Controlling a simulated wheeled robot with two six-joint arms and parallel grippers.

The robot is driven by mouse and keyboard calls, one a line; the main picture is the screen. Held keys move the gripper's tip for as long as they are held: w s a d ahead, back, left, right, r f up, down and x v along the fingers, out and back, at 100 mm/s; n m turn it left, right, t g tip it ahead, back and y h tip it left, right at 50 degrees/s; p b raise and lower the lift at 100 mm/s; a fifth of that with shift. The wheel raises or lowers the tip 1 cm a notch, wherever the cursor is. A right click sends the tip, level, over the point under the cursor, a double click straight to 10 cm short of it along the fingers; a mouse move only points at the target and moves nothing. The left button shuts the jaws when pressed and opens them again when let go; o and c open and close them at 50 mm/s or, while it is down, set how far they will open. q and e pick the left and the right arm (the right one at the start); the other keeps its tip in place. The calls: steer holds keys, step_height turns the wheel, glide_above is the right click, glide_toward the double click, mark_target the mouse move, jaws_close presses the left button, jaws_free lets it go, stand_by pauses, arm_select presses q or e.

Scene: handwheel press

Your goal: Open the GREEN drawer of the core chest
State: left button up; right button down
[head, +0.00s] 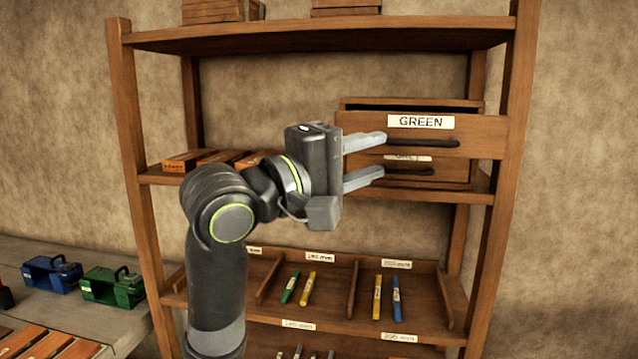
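The core chest (478,172) sits on the middle shelf at the right. Its upper drawer, labelled GREEN (480,136), stands out from the chest, and a dark gap shows behind its front's top edge. The drawer has a long dark handle (425,143). A lower drawer (440,183) with a partly hidden label and a dark handle is below it. My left gripper (384,155) is open, with its two fingers one above the other at the left part of the drawer fronts. The upper fingertip is near the GREEN handle's left end; I cannot tell whether they touch. My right gripper is not in view.
The wooden rack (128,150) has uprights on both sides. Brown boxes (187,160) lie on the middle shelf, partly behind my arm. Coloured markers (377,297) lie in the divided lower shelf. A bench at left holds a blue case (50,274) and a green case (112,287).

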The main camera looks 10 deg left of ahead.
arm_select(q)
steer(key=b+v, duration=0.1)
steer(key=v, duration=0.6)
steer(key=shift+s+a, duration=0.2)
steer(key=shift+a, duration=0.05)
